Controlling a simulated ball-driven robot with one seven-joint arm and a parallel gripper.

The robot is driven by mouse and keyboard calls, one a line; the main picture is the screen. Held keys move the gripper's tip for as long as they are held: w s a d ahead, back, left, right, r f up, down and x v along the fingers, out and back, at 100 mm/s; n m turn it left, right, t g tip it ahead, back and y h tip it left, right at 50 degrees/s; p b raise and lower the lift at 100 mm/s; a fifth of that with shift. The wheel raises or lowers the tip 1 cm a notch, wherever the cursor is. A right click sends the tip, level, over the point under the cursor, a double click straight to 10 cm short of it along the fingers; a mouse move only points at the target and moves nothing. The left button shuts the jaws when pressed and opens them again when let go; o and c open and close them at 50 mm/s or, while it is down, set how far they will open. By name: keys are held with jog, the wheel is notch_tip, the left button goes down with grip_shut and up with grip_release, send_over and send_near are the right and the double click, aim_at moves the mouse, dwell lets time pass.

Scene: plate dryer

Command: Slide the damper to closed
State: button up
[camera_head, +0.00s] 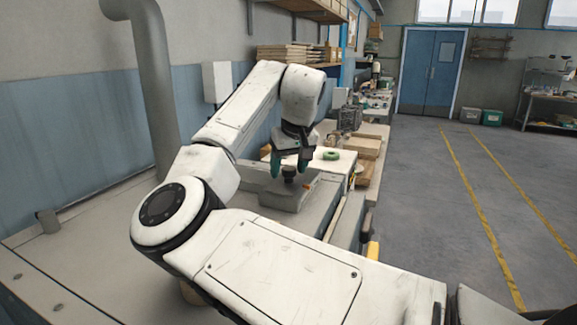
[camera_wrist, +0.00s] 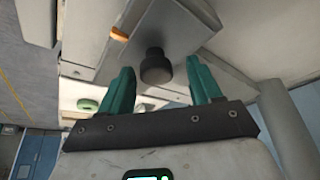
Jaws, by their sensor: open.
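The damper has a black round knob (camera_wrist: 155,66) on a grey housing (camera_wrist: 165,25), with a small orange mark (camera_wrist: 119,33) beside the knob. In the head view the knob (camera_head: 290,174) stands up from the raised grey housing (camera_head: 284,198) on the bench, and the orange mark (camera_head: 309,184) is to its right. My gripper (camera_head: 289,163) is open above the housing, its green fingers on either side of the knob. In the wrist view my gripper (camera_wrist: 160,75) has the knob between its fingers, with gaps showing. Whether the fingertips reach down to knob height is unclear.
A green ring (camera_head: 331,155) lies on a white surface behind the housing. Wooden pieces (camera_head: 362,147) lie farther back on the bench. A thick grey pipe (camera_head: 155,85) rises at the left by the wall. Open floor (camera_head: 425,210) lies to the right.

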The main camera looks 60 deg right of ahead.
jog(key=b+v, duration=0.1)
jog(key=v, duration=0.9)
jog(key=shift+a+r, duration=0.15)
jog(key=shift+r, duration=0.2)
jog(key=shift+s, duration=0.15)
